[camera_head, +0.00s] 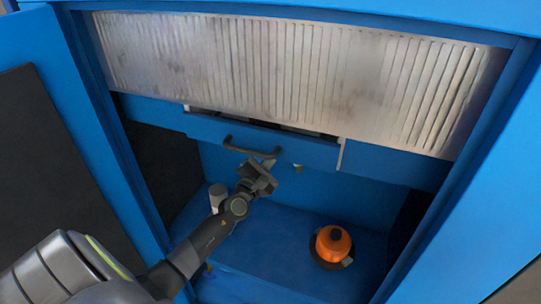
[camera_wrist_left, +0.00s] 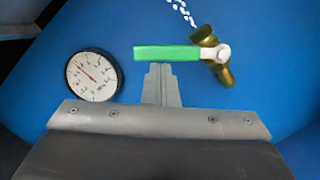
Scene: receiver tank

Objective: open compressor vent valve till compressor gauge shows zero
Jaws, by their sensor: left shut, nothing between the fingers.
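The vent valve has a green lever (camera_wrist_left: 167,53) and a brass body (camera_wrist_left: 214,52) in the left wrist view. The lever lies level, pointing left from its white pivot. White specks show just above the brass body. The round white compressor gauge (camera_wrist_left: 92,75) is to the left of the lever; its thin needle points to the upper left, and the numbers are too small to read. My left gripper (camera_wrist_left: 161,68) is shut and empty, with its tips just under the lever; I cannot tell whether they touch. In the head view my left gripper (camera_head: 268,170) hides most of the valve.
A blue drawer front with a black handle (camera_head: 250,149) is just above my left gripper. An orange object (camera_head: 334,243) with a black top stands on the blue floor (camera_head: 270,270). A pale cylinder (camera_head: 217,197) stands left of my arm. Blue cabinet sides frame the opening.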

